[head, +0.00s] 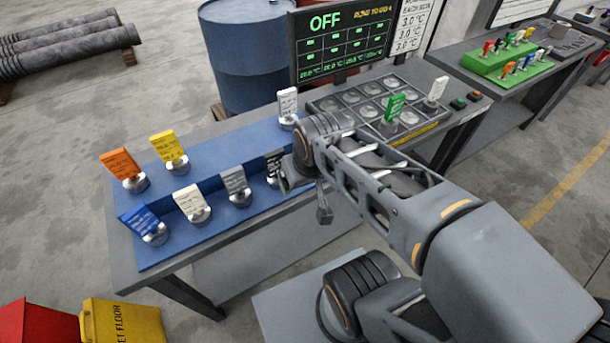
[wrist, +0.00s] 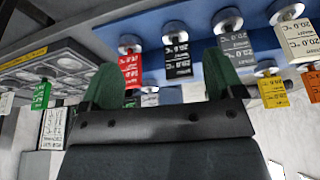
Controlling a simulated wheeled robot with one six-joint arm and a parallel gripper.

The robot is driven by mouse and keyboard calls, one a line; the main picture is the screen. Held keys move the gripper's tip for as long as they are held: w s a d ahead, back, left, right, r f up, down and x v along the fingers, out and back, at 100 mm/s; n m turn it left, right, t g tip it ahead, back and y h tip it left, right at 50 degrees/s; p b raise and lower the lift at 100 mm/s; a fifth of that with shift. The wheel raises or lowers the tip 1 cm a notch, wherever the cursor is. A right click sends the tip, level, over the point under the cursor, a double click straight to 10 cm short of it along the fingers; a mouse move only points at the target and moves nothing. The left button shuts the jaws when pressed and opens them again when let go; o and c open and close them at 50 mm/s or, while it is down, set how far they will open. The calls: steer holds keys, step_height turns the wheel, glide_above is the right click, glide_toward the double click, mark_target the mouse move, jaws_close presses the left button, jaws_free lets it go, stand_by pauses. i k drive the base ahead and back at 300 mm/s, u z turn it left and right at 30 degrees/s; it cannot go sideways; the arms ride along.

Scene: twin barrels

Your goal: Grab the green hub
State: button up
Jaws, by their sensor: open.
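The green hub (head: 393,108), a silver knob with a green tag, stands upright at the grey tray with round recesses, right of my wrist in the head view. In the wrist view its green tag (wrist: 41,95) shows at the far left, outside my fingers. My gripper (wrist: 160,75) is open, with two dark green fingers apart. A red tag (wrist: 130,68) and a black tag (wrist: 178,60) show beyond the gap between them. In the head view the fingers are mostly hidden by my arm, left of the green hub and apart from it.
The blue stepped rack (head: 160,250) holds several tagged hubs at left. A white-tagged hub (head: 437,90) stands right of the green one. The grey tray (head: 375,88) has a display screen (head: 342,42) behind it. A blue barrel (head: 245,55) stands behind the table.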

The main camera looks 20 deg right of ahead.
mark_target(388, 123)
steer(key=u, duration=2.9)
steer(key=k, duration=1)
steer(key=z, duration=1.45)
